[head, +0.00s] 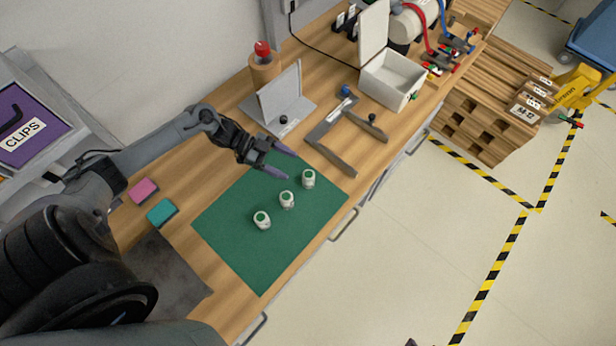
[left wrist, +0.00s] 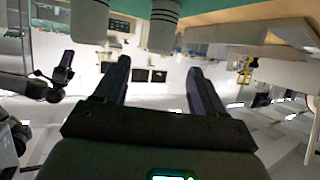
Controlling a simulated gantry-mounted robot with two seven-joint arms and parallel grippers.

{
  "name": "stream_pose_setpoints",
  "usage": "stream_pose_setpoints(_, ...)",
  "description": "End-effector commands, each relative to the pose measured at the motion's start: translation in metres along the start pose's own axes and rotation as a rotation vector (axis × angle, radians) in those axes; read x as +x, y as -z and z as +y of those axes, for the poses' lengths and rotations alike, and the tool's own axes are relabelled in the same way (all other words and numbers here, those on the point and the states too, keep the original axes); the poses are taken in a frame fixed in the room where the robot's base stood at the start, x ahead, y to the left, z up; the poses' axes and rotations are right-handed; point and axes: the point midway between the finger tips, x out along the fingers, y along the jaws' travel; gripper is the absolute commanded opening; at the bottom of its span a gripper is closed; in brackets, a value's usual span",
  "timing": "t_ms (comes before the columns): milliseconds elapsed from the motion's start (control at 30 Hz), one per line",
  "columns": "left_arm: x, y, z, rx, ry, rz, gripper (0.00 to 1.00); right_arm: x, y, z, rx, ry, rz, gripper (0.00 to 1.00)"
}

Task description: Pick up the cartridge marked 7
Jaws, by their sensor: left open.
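Three white cartridges with green tops stand upright in a row on the green mat (head: 232,248): a far one (head: 308,179), a middle one (head: 287,200) and a near one (head: 262,220). Their marks are too small to read, so I cannot tell which is 7. My left gripper (head: 287,164) is open and empty, left of the far cartridge. In the left wrist view, my left gripper's fingers (left wrist: 158,74) are apart with nothing between them. Two pale ribbed cartridges show at the top, one (left wrist: 163,25) beyond the fingers and another (left wrist: 90,18) to its left. My right gripper (left wrist: 66,68) seems to show small at the left.
A grey bracket-like frame (head: 335,157) and an upright grey plate on a base (head: 283,97) lie beyond the mat. An open white box (head: 392,80) stands farther back. Pink (head: 143,191) and teal (head: 161,213) blocks lie left of the mat. The near mat is clear.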

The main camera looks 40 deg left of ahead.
Motion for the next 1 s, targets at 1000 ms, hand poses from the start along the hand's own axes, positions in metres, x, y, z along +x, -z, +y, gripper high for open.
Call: stream_pose_setpoints(1000, 0.070, 0.000, 0.001, -0.009, -0.006, 0.008, 0.70, -0.005, 0.002, 0.001, 0.001, -0.001, 0.003, 0.43)
